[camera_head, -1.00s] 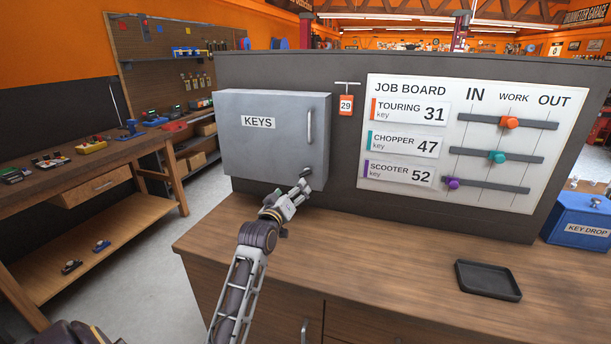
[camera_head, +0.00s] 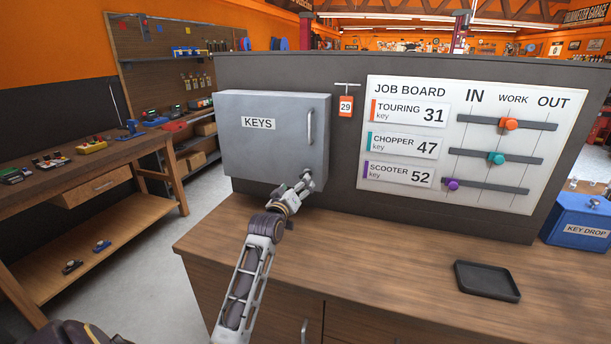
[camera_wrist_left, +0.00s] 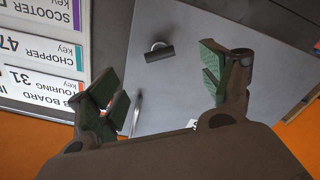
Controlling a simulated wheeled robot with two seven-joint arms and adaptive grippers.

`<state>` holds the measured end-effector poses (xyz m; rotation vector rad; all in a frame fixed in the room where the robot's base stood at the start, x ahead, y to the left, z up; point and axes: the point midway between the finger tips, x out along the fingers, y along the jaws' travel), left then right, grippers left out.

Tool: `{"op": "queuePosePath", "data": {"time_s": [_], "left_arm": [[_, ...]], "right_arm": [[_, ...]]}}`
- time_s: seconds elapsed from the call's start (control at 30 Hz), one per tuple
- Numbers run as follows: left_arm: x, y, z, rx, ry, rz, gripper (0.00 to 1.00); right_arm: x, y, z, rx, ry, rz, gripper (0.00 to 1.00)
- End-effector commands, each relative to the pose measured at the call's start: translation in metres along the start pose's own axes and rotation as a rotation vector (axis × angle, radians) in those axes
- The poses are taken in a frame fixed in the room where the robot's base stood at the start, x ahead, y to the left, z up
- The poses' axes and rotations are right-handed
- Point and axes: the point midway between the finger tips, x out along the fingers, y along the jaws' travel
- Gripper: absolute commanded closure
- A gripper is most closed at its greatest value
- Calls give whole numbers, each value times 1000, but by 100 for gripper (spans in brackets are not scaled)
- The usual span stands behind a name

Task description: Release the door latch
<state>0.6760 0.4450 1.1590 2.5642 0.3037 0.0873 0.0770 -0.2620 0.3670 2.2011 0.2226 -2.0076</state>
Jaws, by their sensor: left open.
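My left gripper (camera_head: 306,180) is at the door's lower right corner. In the wrist view its green-padded fingers (camera_wrist_left: 164,84) are open and empty, spread to either side of the latch. My right gripper is not in view.
The job board (camera_head: 465,145) with sliders is right of the cabinet. A red tag 29 (camera_head: 346,105) hangs between them. A black tray (camera_head: 488,281) and blue key drop box (camera_head: 580,218) are on the counter's right. The counter middle (camera_head: 370,250) is clear.

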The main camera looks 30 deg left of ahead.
Motion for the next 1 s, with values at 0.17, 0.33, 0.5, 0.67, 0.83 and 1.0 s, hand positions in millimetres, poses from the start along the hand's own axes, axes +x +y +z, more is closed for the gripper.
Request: {"op": "queuePosePath", "data": {"time_s": [0.17, 0.33, 0.5, 0.67, 0.83, 1.0], "left_arm": [[17, 1, -1, 0, 0, 0, 20], [32, 0, -2, 0, 1, 0, 20], [46, 0, -1, 0, 1, -1, 20], [59, 0, -1, 0, 0, 0, 20], [73, 1, -1, 0, 1, 0, 20], [85, 0, -1, 0, 0, -1, 20]], "right_arm": [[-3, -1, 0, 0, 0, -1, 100], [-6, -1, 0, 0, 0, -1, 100], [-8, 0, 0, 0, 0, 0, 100], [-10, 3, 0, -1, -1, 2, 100], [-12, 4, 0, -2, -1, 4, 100], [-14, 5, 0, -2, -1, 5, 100]]}}
